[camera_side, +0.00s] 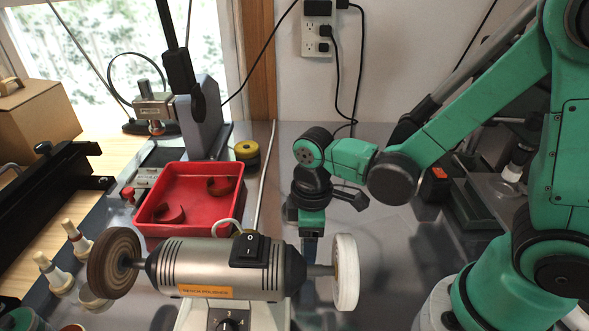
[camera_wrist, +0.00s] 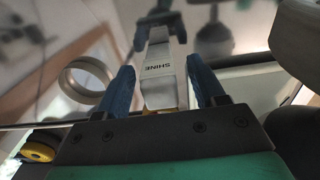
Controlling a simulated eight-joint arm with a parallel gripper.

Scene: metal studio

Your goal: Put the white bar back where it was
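The white bar (camera_wrist: 165,75), lettered "SHINE", lies lengthwise between the two blue fingers of my gripper (camera_wrist: 166,64) in the wrist view. There the polisher hides the fingertips, and I cannot make out the bar.
The bench polisher (camera_side: 215,268) stands in front of my gripper, with a brown wheel (camera_side: 114,263) and a white wheel (camera_side: 345,272). A red tray (camera_side: 160,228) with curved pieces is at left. A yellow roll (camera_side: 247,151) sits behind it. A ring (camera_wrist: 86,80) shows in the wrist view.

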